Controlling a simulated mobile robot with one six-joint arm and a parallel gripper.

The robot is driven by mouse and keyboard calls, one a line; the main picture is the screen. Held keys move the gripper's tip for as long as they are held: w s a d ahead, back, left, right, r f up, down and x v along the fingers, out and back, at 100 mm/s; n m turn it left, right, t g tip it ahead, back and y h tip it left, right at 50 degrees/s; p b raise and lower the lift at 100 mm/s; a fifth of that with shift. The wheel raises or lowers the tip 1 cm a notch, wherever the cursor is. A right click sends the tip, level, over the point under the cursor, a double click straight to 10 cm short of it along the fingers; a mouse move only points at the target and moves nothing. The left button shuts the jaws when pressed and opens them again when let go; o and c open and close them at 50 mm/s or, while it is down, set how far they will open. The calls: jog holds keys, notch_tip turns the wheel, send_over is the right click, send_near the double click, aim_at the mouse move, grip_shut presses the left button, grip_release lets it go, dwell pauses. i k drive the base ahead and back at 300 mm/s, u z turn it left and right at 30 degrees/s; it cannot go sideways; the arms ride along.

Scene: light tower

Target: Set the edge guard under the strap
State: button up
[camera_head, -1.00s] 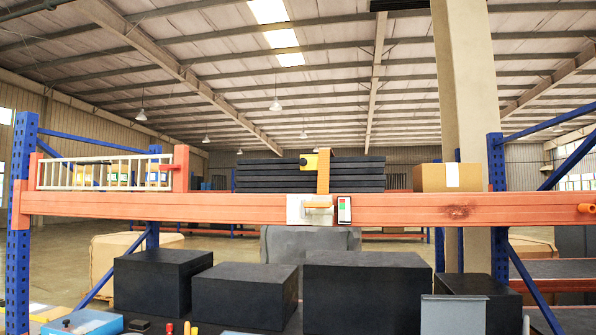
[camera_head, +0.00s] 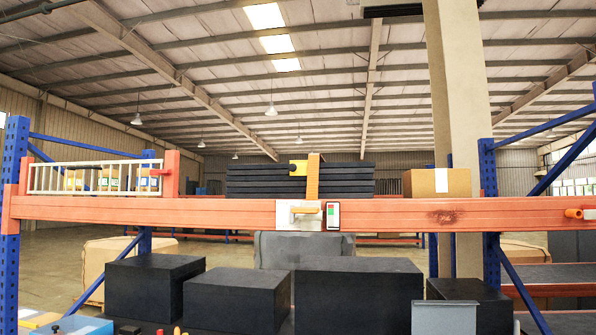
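An orange strap (camera_head: 313,177) runs upright down the front of a stack of dark flat slabs (camera_head: 260,182) on the upper shelf. A small yellow piece (camera_head: 298,168) with a dark spot sits at the top of the stack, just left of the strap; it may be the edge guard, but I cannot tell whether any of it lies under the strap. Below, a pale plate (camera_head: 285,213) with an orange handle (camera_head: 307,210) is on the front of the orange beam. My gripper is not in view.
The orange beam (camera_head: 180,210) crosses the whole view. A white rail fence (camera_head: 95,178) stands on the left with small boxes behind it. A cardboard box (camera_head: 425,183) is right of the stack. Large dark blocks (camera_head: 357,296) fill the level below.

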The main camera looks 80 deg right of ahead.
aim_at(296, 168)
jog(key=z, duration=0.2)
jog(key=k, duration=0.75)
jog(key=z, duration=0.55)
jog(key=k, duration=0.55)
jog(key=u, duration=0.05)
jog(key=i, duration=1)
jog(key=u, duration=0.1)
